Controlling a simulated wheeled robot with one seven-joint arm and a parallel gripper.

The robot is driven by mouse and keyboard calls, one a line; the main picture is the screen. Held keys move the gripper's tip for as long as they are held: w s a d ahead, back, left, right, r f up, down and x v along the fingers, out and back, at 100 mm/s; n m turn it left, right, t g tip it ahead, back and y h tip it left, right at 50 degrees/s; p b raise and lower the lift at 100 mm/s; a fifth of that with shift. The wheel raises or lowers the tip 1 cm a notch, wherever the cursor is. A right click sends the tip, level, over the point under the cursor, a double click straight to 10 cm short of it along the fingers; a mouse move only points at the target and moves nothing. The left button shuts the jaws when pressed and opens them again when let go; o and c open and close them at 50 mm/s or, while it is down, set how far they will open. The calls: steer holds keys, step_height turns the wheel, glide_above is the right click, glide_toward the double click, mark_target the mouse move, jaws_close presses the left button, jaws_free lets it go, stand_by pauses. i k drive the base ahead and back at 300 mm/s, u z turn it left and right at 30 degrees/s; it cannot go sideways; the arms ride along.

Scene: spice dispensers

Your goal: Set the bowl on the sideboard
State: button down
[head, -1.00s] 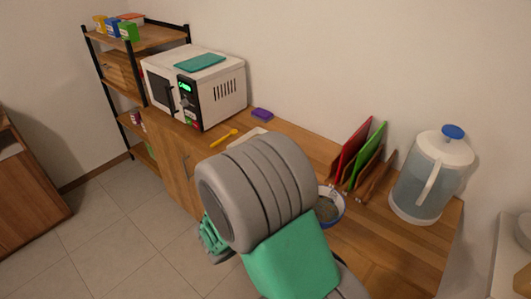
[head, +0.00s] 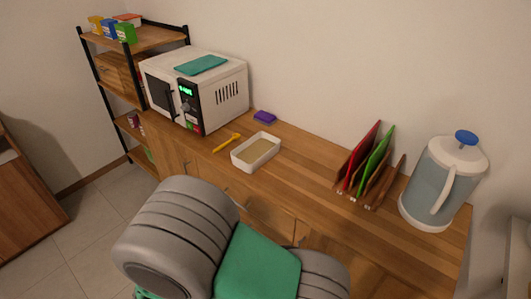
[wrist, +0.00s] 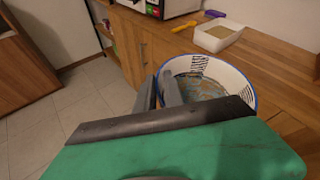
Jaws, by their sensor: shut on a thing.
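The bowl (wrist: 234,84) is white with a blue rim and dark patterning; it shows in the wrist view. My gripper (wrist: 160,86) has its fingers shut on the near left part of the bowl's rim. The bowl looks roughly level, in front of or over the sideboard's edge; I cannot tell whether it touches the top. In the head view my arm hides the bowl and the fingers. The wooden sideboard (head: 312,168) runs along the wall, with a bare stretch of top in its middle.
A shelf (head: 112,88) stands at the left.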

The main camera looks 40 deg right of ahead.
mark_target(281, 184)
steer(key=u, duration=0.2)
steer(key=i, duration=1)
steer(key=u, duration=0.45)
